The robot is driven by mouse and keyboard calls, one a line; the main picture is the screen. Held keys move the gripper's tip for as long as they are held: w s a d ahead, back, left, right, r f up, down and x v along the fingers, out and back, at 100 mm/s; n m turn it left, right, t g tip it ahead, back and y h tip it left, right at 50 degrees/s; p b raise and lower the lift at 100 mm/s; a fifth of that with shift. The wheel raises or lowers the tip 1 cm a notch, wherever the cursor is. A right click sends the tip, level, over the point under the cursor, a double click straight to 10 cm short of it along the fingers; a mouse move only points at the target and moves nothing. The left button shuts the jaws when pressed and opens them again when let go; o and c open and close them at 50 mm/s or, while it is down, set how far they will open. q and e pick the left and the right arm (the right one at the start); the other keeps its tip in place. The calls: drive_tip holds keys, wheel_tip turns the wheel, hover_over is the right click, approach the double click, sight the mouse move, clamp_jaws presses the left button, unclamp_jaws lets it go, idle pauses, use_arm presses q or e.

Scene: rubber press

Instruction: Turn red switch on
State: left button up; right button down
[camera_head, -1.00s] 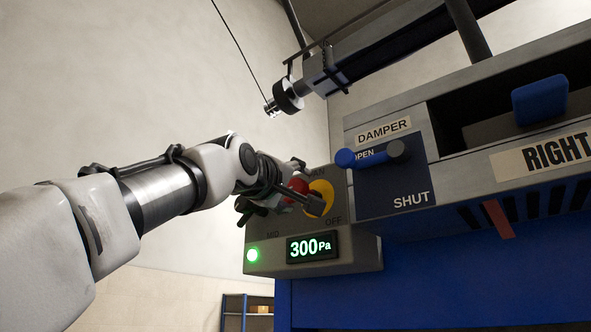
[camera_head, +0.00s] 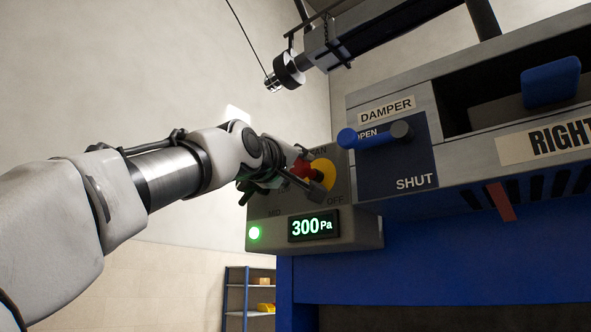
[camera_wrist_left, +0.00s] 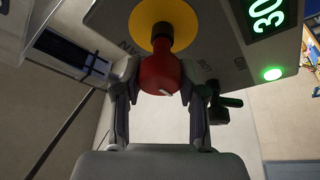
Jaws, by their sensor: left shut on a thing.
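The red switch (camera_head: 301,169) sits on a yellow round plate (camera_head: 322,174) on the grey control box (camera_head: 345,232). My left gripper (camera_head: 298,178) partly covers it in the head view. In the left wrist view the red knob (camera_wrist_left: 160,73) is between the fingers of my left gripper (camera_wrist_left: 158,82), which are shut on its sides. A white mark shows on the knob. The box has a green lit lamp (camera_head: 254,233) and a display (camera_head: 313,226) reading 300 Pa. My right gripper is not in view.
A blue damper panel (camera_head: 397,170) with a blue lever (camera_head: 375,136) stands right of the box. A second dark switch (camera_wrist_left: 218,108) is near the fingers in the wrist view. A blue shelf (camera_head: 248,290) stands behind, below.

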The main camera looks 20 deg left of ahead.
use_arm(q)
drive_tip(key=shift+m, duration=0.3)
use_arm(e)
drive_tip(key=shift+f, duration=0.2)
use_arm(q)
drive_tip(key=o, duration=1)
drive_tip(key=shift+o, duration=0.7)
drive_tip(key=shift+w+d, duration=0.15)
drive_tip(key=shift+w+d+f, duration=0.1)
drive_tip(key=shift+w, duration=0.15)
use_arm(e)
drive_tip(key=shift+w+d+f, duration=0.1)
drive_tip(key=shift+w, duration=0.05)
use_arm(q)
drive_tip(key=shift+s, duration=0.25)
